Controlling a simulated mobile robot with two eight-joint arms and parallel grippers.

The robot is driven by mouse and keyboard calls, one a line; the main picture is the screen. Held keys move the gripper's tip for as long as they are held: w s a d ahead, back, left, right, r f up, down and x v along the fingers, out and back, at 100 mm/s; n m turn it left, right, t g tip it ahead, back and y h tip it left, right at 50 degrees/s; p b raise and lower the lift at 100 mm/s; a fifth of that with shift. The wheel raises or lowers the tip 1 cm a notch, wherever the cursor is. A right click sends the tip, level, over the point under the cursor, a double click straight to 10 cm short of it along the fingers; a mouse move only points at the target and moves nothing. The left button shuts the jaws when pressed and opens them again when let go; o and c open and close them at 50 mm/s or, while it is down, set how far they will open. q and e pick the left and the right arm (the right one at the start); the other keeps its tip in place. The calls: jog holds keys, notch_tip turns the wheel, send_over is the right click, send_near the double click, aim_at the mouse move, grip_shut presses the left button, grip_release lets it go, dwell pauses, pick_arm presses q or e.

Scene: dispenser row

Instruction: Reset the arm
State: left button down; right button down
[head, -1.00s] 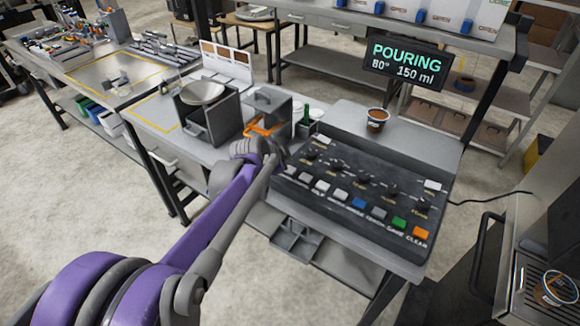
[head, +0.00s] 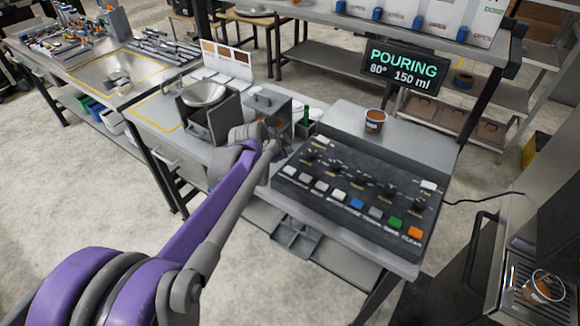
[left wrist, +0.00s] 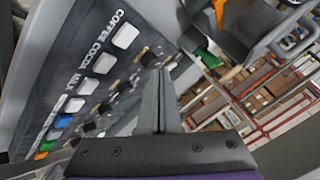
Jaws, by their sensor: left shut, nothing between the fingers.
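My left arm comes in from the lower left, and its gripper (head: 266,142) is over the left end of the control panel's area. In the head view the wrist hides most of the fingers. In the left wrist view the two fingers (left wrist: 157,88) are together with nothing between them. The dark control panel (head: 345,172) has knobs and a row of coloured buttons. It also shows in the left wrist view (left wrist: 75,50), with labels such as COFFEE and COCOA. My right gripper is in neither view.
A black screen (head: 402,65) reads POURING, 80°, 150 ml. A brown-filled cup (head: 375,121) stands behind the panel. A grey dispenser with a bowl (head: 204,94) stands left of my wrist. Another cup (head: 545,285) is in the machine at lower right.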

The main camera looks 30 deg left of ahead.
pick_arm(q)
jog(key=shift+s, duration=0.1)
jog(key=s+d+f+n+g, duration=0.1)
jog(key=s+d+f+n, duration=0.1)
jog(key=s+d, duration=0.3)
jog(key=s+d+f+n+g, duration=0.1)
jog(key=s+d+f+n, duration=0.2)
jog(key=s, duration=0.9)
jog(key=s+d+f+n+g, duration=0.1)
jog(key=s+d+f+n, duration=0.2)
jog(key=s+d, duration=0.4)
jog(key=shift+s+d+n, duration=0.15)
jog(key=shift+s+n, duration=0.25)
jog(key=shift+s, duration=0.65)
dwell(0.6)
